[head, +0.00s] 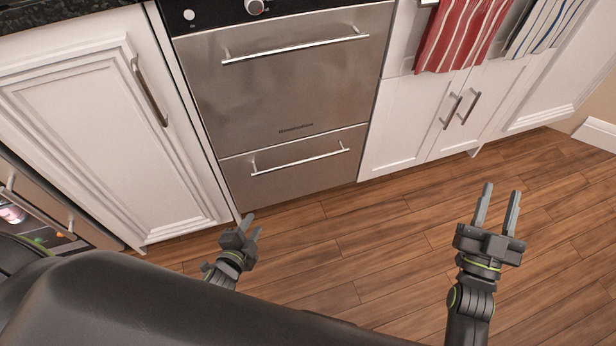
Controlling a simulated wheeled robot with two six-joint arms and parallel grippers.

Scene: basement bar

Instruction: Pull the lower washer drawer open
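The washer is a stainless steel unit with two drawer fronts, set between white cabinets. Its lower drawer (292,180) is shut, flush with the upper front, and has a horizontal bar handle (300,163). The upper drawer (285,90) is also shut, with its own bar handle (295,49). My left gripper (252,224) is open and empty, in front of and below the lower drawer's left end, apart from the handle. My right gripper (500,205) is open and empty, above the wood floor to the right of the washer.
White cabinets (95,130) stand left of the washer, and a white double-door cabinet (415,120) stands right. A red striped towel (462,35) and a blue striped towel (545,25) hang above it. The wood floor (370,240) before the drawers is clear.

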